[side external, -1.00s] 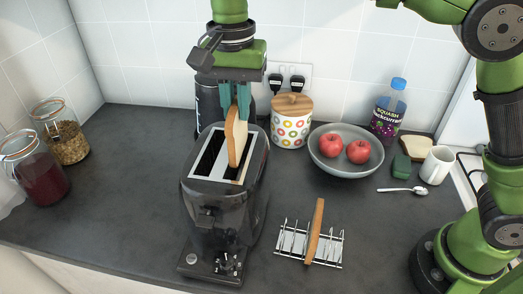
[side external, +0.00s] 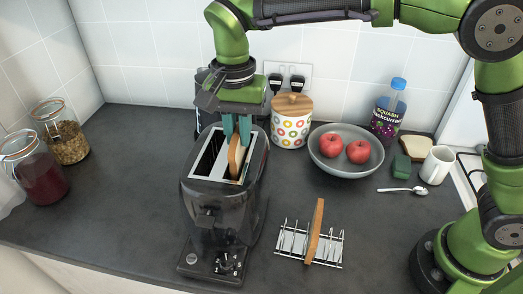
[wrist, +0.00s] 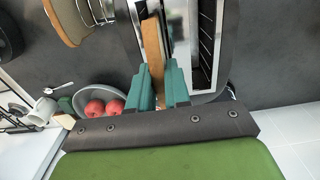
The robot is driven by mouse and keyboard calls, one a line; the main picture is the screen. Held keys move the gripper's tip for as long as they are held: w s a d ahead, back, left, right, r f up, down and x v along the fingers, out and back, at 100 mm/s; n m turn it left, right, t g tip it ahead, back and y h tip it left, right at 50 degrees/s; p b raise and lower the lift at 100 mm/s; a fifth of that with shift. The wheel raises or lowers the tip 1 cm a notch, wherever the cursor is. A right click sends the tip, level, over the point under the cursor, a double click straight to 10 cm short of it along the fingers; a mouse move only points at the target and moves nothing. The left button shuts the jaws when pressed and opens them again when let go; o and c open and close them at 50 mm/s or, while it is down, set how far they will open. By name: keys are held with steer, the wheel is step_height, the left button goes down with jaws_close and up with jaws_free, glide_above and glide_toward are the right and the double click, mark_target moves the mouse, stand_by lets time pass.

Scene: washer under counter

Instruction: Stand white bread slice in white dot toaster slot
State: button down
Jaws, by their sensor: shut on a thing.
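My gripper (side external: 237,134) is shut on a bread slice (side external: 236,162) with a brown crust, held upright on edge. The slice stands in the right-hand slot of the dark toaster (side external: 212,205), with its lower part hidden inside and its upper part above the metal top. The left-hand slot (side external: 208,158) looks empty. In the wrist view the slice (wrist: 153,45) runs out from between my fingertips (wrist: 159,78), beside the other slot (wrist: 205,45). I cannot make out a white dot on the toaster.
A toast rack (side external: 290,243) holding another brown-crusted slice (side external: 315,230) stands right of the toaster. A spotted jar (side external: 291,125), apple bowl (side external: 345,168), squash bottle (side external: 386,115), flat bread slice (side external: 416,147) and mug (side external: 436,167) stand behind and right.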

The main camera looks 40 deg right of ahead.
steer(key=c, duration=1)
jaws_free()
steer(key=shift+r, duration=3.45)
